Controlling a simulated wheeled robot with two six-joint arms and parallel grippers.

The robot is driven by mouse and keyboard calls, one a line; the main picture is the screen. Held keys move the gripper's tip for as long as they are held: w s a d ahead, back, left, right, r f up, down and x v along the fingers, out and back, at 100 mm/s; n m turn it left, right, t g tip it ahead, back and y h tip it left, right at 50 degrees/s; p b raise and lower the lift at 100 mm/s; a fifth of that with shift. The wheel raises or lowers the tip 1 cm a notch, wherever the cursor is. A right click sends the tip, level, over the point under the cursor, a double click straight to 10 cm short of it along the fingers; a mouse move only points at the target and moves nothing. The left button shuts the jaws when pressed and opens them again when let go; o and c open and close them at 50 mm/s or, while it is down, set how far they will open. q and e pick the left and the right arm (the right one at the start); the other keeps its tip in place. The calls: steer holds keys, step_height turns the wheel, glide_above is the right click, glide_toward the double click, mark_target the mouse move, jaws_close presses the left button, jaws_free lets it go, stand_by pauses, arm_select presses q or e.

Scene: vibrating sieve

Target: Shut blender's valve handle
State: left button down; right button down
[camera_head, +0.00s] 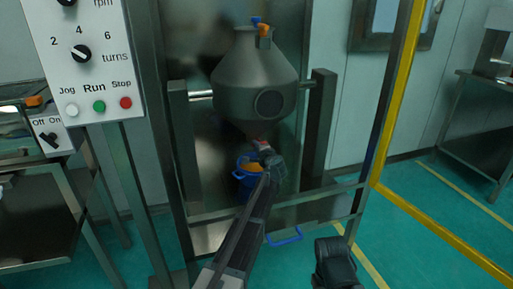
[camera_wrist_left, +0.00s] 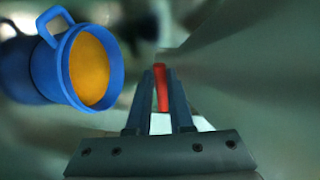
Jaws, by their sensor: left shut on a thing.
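The blender (camera_head: 254,88) is a grey double-cone vessel held between two dark posts. Its red valve handle (camera_head: 262,143) is at the bottom outlet, partly hidden by my left gripper (camera_head: 264,152). In the left wrist view the red handle (camera_wrist_left: 162,88) stands between the two fingers of my left gripper (camera_wrist_left: 161,98), which is shut on it. A dark end part of my right arm (camera_head: 335,263) shows at the bottom of the head view; its fingers cannot be made out.
A blue bucket (camera_head: 243,180) with orange-yellow contents stands below the outlet, close to my left gripper; it also shows in the left wrist view (camera_wrist_left: 118,88). A control panel (camera_head: 84,55) is at the left. A yellow frame post (camera_head: 397,95) stands at the right.

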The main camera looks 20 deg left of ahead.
arm_select(q)
steer(key=c, duration=0.8)
jaws_free()
steer(key=p+v, duration=0.2)
steer(key=v, duration=1.1)
steer(key=shift+s+d+p, duration=0.2)
steer(key=shift+s+p, duration=0.15)
steer(key=shift+s, duration=0.05)
arm_select(e)
step_height(320, 180, up, 3)
steer(key=shift+f, duration=0.2)
arm_select(q)
steer(key=shift+s, duration=0.1)
arm_select(e)
steer(key=shift+s+d, duration=0.1)
steer(key=shift+d, duration=0.05)
